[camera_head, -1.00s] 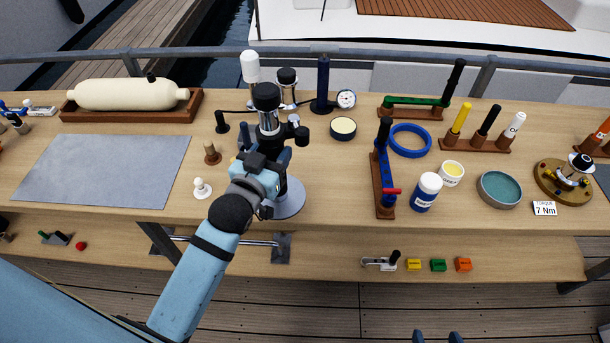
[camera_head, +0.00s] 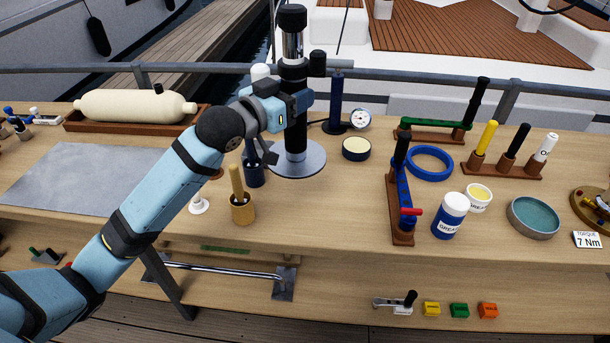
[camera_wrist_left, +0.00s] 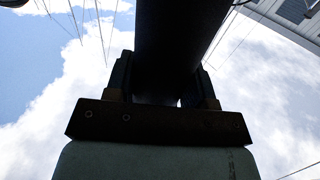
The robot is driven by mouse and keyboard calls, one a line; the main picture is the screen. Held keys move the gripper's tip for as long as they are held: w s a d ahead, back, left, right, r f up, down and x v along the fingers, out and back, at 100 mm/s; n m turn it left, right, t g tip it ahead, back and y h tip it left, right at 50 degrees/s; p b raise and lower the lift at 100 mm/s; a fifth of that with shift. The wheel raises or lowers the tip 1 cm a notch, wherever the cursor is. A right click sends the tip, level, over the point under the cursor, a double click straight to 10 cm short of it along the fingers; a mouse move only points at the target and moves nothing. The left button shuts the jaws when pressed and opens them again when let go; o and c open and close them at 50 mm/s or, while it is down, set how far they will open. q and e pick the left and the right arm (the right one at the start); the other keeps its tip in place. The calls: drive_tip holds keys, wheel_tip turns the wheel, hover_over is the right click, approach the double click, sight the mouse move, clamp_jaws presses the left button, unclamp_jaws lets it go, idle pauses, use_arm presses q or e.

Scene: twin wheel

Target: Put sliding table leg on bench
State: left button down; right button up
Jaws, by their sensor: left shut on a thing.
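The sliding table leg (camera_head: 295,125) is a black column with a bright chrome section, a black top and a side knob. Its round grey base plate (camera_head: 310,162) shows over the middle of the bench (camera_head: 330,215). The leg stands upright. My left gripper (camera_head: 290,105) comes in from the left and is shut on the black column above the base. In the left wrist view the dark column (camera_wrist_left: 182,35) lies between both fingers. I cannot tell whether the base touches the bench top. My right gripper is not in view.
A wooden pot with a handle (camera_head: 242,208) and a dark blue pot (camera_head: 254,172) stand close left of the base. A round tin (camera_head: 356,149) and a gauge (camera_head: 360,119) are to its right. Bare wood lies in front, up to the blue-handled stand (camera_head: 404,190).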

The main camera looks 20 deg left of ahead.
sight(295, 162)
use_arm(q)
wheel_tip(295, 162, down, 12)
drive_tip(key=shift+r+b, duration=0.25)
drive_tip(key=shift+b, duration=0.15)
drive_tip(key=shift+f, duration=2.5)
drive_tip(key=shift+c, duration=2.4)
unclamp_jaws()
drive_tip(key=shift+f, duration=0.15)
